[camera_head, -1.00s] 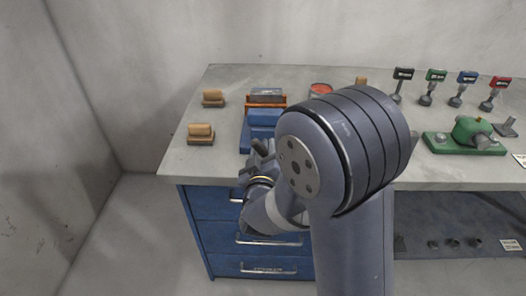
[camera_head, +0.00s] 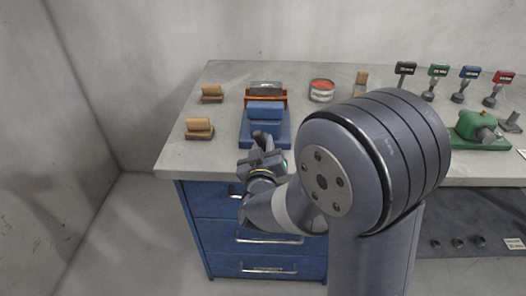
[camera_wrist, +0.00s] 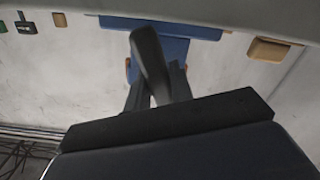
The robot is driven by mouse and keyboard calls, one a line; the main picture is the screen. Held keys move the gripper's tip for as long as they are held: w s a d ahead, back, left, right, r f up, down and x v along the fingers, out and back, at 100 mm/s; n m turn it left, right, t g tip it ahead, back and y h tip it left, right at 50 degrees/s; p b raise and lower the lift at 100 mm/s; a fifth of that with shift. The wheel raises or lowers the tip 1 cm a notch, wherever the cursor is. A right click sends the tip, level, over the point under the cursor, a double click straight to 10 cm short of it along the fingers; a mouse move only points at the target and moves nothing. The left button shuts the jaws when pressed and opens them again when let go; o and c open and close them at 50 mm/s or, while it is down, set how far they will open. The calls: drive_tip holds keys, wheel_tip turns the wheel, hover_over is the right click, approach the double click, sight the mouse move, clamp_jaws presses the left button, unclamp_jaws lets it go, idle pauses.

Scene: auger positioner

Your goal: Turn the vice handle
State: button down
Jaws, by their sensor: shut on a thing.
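The blue vice (camera_head: 264,112) stands at the table's front edge, left of the arm in the head view, with an orange part and a grey block at its back. Its blue body also shows at the top of the wrist view (camera_wrist: 186,47). The dark vice handle (camera_wrist: 150,58) runs tilted between my gripper's two fingers in the wrist view. My gripper (camera_head: 263,153) is shut on the handle in front of the vice. Where the fingers touch the handle is partly hidden in the head view.
Two wooden blocks (camera_head: 199,128) (camera_head: 211,93) lie left of the vice. A round red-topped tin (camera_head: 321,90) stands to its right. A green device (camera_head: 478,128) and several coloured tagged tools stand farther right. Blue drawers (camera_head: 268,239) are below the table edge.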

drive_tip(key=shift+m, duration=0.3)
drive_tip(key=c, duration=1.2)
unclamp_jaws()
drive_tip(key=shift+c, duration=0.2)
drive_tip(key=s, duration=1.1)
drive_tip(key=shift+a, duration=0.2)
drive_tip(key=shift+w, duration=0.1)
